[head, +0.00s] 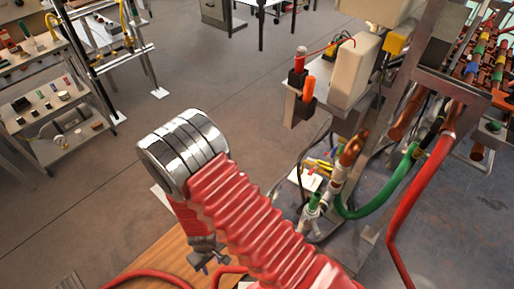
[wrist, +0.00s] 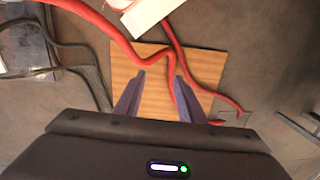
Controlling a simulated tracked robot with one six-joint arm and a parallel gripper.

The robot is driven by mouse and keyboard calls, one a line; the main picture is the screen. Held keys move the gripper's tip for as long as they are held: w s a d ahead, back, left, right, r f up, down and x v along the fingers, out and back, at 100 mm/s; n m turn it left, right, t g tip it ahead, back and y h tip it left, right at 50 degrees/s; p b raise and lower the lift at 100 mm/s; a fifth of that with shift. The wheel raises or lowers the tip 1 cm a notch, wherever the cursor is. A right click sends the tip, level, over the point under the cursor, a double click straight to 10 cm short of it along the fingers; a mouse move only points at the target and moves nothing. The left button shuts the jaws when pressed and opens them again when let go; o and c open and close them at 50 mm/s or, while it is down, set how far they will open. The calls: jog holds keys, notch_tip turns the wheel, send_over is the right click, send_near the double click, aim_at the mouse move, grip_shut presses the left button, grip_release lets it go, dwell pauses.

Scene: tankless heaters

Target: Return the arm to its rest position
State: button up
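My arm, in a red ribbed sleeve with a silver elbow joint, rises across the middle of the head view and folds back down. My gripper (head: 209,264) hangs below that joint, pointing down above a wooden board (head: 160,255). In the wrist view my gripper (wrist: 158,82) has its two dark fingers apart with nothing held between them. The wooden board (wrist: 125,65) lies below the fingers, with a red hose (wrist: 130,40) crossing it. Part of the gripper's wrist is hidden behind the sleeve in the head view.
A stand with a white box (head: 355,70), a green hose (head: 385,195) and red and copper pipes crowds the right. A shelf cart (head: 45,90) stands at the far left. The grey floor (head: 215,75) between them is open. A black cable (wrist: 80,50) lies at left.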

jog(key=w+d+r+m+g+y, duration=0.1)
jog(key=w+d+r+m, duration=0.15)
jog(key=r, duration=0.95)
jog(key=w+d+r+m, duration=0.1)
jog(key=d+r, duration=0.3)
jog(key=r, duration=0.7)
jog(key=d+r+m+t+h, duration=0.1)
jog(key=d+r+m+t, duration=0.4)
jog(key=d+r, duration=2)
jog(key=shift+s+d+r+m+t, duration=0.35)
jog(key=shift+r+t, duration=0.95)
jog(key=shift+r, duration=0.75)
